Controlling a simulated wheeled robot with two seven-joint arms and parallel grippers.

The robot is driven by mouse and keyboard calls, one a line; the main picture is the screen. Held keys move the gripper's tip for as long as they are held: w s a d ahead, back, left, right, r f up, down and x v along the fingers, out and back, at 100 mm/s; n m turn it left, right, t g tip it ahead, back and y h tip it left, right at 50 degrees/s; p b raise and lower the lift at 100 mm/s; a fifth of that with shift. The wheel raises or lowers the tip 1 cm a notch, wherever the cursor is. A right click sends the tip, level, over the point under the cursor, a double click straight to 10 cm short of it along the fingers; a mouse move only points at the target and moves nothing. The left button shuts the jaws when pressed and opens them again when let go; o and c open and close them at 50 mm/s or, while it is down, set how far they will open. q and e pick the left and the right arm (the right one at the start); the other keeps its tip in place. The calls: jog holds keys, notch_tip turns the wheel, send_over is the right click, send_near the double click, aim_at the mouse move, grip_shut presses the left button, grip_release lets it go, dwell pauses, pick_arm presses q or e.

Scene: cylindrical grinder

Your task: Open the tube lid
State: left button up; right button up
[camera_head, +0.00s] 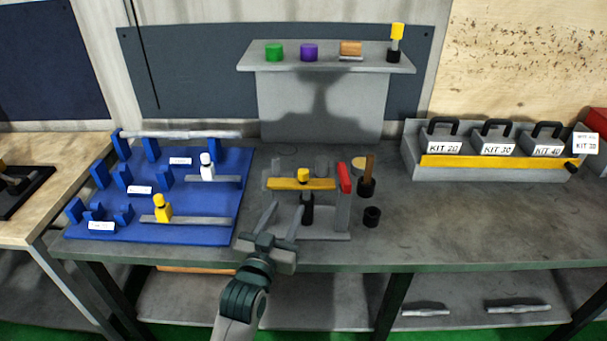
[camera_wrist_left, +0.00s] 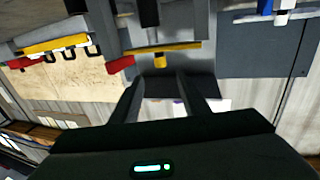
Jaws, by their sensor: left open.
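I cannot tell for sure which part is the tube lid. A fixture (camera_head: 342,212) stands on the bench with a yellow bar (camera_head: 285,184) across it, a yellow knob (camera_head: 303,175) above a black part and a red block (camera_head: 345,177) at its right. The yellow bar also shows in the left wrist view (camera_wrist_left: 185,46), with the red block (camera_wrist_left: 121,64). My left gripper (camera_head: 281,216) is in front of the fixture, its two fingers apart and empty, pointing at it. It shows in the left wrist view (camera_wrist_left: 157,82) too. My right gripper is not in view.
A blue board (camera_head: 110,233) with holders and a long pale rod (camera_head: 180,134) lies at the left. A raised shelf (camera_head: 330,65) with coloured pieces stands behind. A grey rack (camera_head: 411,158) of kit boxes is at the right. The bench's front right (camera_head: 470,225) is clear.

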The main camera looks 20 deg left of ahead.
aim_at(302, 179)
pick_arm(q)
jog(key=w+p, duration=0.3)
jog(key=w, duration=1.2)
jog(key=shift+w+a, duration=0.15)
grip_shut()
